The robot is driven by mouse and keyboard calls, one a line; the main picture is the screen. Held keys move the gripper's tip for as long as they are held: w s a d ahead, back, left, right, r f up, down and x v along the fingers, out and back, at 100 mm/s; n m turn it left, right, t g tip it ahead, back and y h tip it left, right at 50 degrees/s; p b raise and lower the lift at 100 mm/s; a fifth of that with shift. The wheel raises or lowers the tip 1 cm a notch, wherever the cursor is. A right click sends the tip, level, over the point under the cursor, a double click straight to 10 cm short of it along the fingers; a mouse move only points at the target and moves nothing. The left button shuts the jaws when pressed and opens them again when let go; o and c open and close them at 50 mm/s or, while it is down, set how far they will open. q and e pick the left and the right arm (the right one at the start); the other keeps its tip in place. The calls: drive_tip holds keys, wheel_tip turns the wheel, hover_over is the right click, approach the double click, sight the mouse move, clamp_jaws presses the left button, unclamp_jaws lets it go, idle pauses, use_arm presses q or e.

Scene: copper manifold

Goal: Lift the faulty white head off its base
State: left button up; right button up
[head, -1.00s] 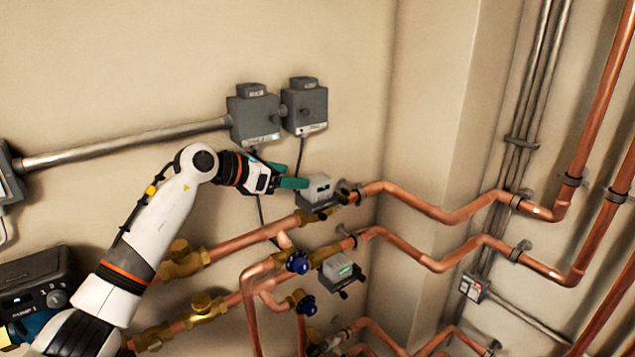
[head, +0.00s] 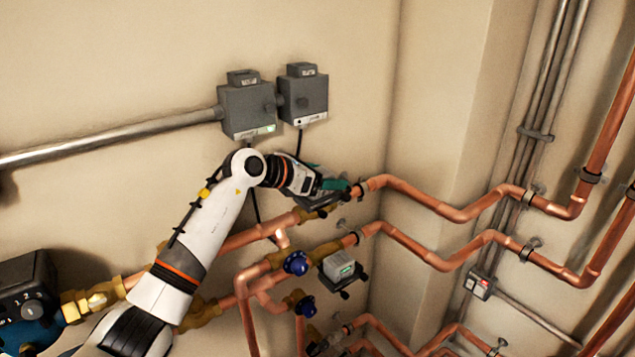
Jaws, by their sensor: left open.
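My left gripper (head: 333,185) is open at the upper copper pipe, over the spot of the upper white head. The gripper hides nearly all of that head, so I cannot tell whether the fingers are around it or touching it. Part of its dark base (head: 318,204) shows just below the gripper. I see no clear mark telling which head is faulty. My right gripper is not in view.
Two grey boxes (head: 248,109) hang on the wall above the arm, joined to a metal conduit (head: 110,139). Blue valve handles (head: 296,263) and brass fittings lie below. Copper pipes (head: 430,200) run right. A dark pump unit (head: 28,290) is at lower left.

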use_arm(q)
drive_tip(key=shift+s+a+r, duration=0.1)
drive_tip(key=shift+s+r, duration=0.15)
drive_tip(key=shift+s, duration=0.15)
drive_tip(key=c, duration=1.3)
